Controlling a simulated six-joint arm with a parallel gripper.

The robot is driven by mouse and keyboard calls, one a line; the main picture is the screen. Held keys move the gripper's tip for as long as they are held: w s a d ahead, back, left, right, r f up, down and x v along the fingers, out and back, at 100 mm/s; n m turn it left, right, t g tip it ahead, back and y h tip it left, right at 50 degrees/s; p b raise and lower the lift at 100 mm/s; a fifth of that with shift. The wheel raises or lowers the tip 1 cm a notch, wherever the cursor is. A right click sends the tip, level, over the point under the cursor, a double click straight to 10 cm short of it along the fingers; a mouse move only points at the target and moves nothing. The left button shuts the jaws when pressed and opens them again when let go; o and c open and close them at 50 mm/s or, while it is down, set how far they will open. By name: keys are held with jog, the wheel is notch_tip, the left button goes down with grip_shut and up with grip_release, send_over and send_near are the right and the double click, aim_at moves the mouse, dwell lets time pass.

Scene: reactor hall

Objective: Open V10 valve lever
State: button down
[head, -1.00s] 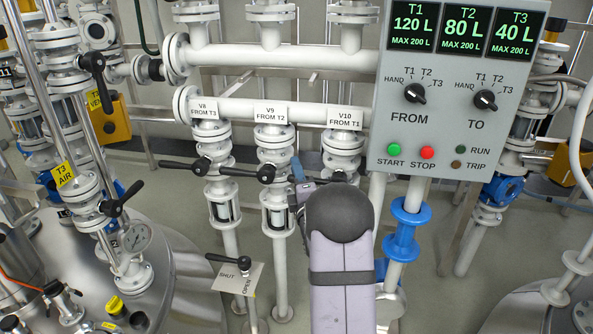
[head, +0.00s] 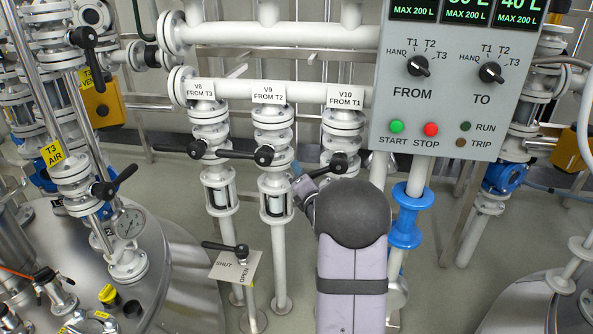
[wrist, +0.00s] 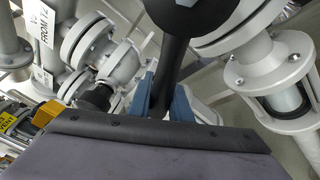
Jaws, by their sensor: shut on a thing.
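The V10 valve lever is black; its hub (head: 340,162) shows under the V10 FROM T1 label (head: 345,97) in the head view. The lever slants from the hub to the lower left into my gripper (head: 298,170). In the wrist view, the blue fingertips of my gripper (wrist: 163,98) are shut around the black lever (wrist: 172,68), one on each side. In the head view my wrist hides part of the pipe below V10. A small placard (head: 236,266) marked SHUT and OPEN carries a model lever pointing left, toward SHUT.
The V9 lever (head: 238,154) and the V8 lever (head: 174,152) point left, close to my gripper's left. The control panel (head: 455,110) stands at the upper right. A blue-flanged pipe (head: 405,215) runs close to the right of my wrist.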

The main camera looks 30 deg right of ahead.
jog(key=s+d+f+n+g+b, duration=0.3)
jog(key=s+d+f+n+b, duration=0.1)
jog(key=b, duration=0.3)
jog(key=shift+f+n, duration=0.8)
jog(key=shift+f, duration=0.05)
jog(key=shift+s, duration=0.1)
jog(key=c, duration=1.6)
grip_release()
jog(key=shift+r, duration=0.1)
jog(key=shift+c, duration=0.2)
jog(key=shift+r, duration=0.1)
jog(key=v, duration=0.7)
jog(key=shift+a, duration=0.2)
